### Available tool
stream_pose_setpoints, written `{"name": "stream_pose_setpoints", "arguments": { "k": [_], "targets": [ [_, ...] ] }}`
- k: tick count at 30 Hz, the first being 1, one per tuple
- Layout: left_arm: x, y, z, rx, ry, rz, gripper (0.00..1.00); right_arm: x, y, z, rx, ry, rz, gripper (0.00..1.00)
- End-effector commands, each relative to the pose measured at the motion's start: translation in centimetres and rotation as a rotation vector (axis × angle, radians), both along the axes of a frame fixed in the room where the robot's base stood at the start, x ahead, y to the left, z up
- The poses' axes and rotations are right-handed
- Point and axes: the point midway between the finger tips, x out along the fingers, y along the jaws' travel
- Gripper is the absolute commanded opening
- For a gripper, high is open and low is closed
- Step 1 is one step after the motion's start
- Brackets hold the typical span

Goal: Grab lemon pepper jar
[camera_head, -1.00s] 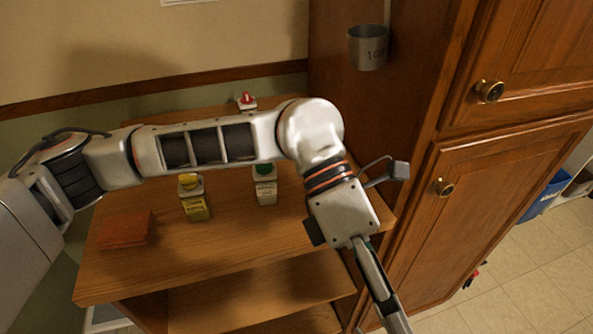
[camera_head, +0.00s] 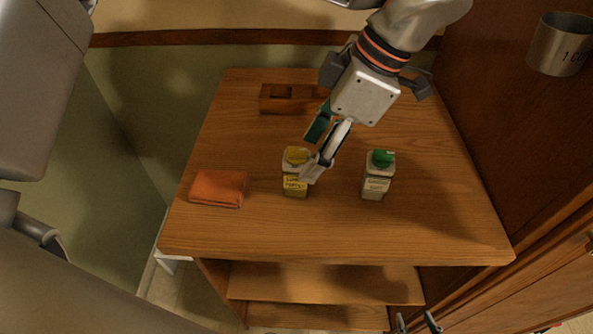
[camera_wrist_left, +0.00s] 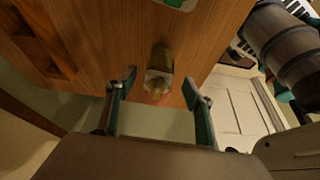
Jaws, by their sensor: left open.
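The lemon pepper jar (camera_head: 294,185), with a yellow cap and yellow label, stands upright on the wooden table. My left gripper (camera_head: 313,150) is open just above and beside it, and one finger overlaps the jar's right side in the head view. In the left wrist view the jar (camera_wrist_left: 161,62) shows beyond the gap between the open fingers (camera_wrist_left: 158,88), with no visible grip on it. Two fingertips of my right gripper (camera_head: 417,322) show apart at the bottom edge of the head view, empty and below the tabletop.
A green-capped jar (camera_head: 376,182) stands right of the lemon pepper jar. A cabinet (camera_head: 500,110) borders the right side. The front strip of tabletop (camera_head: 330,235) is clear.

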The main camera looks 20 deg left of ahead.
Motion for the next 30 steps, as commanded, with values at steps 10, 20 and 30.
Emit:
{"name": "stream_pose_setpoints", "arguments": {
  "k": [10,20,30],
  "targets": [
    [-0.5,2.1,-3.1,-0.002,0.006,0.001,0.53,0.0,-0.1,0.0,-0.003,-0.002,0.001,0.4],
    [-0.6,2.8,-4.9,-0.003,0.001,0.001,0.53,0.0,-0.1,-0.1,-0.004,-0.003,0.002,0.4],
    [-0.6,2.8,-4.9,-0.004,0.002,0.001,0.09,0.1,-0.1,-0.1,-0.005,-0.004,0.002,0.4]
  ]
}}
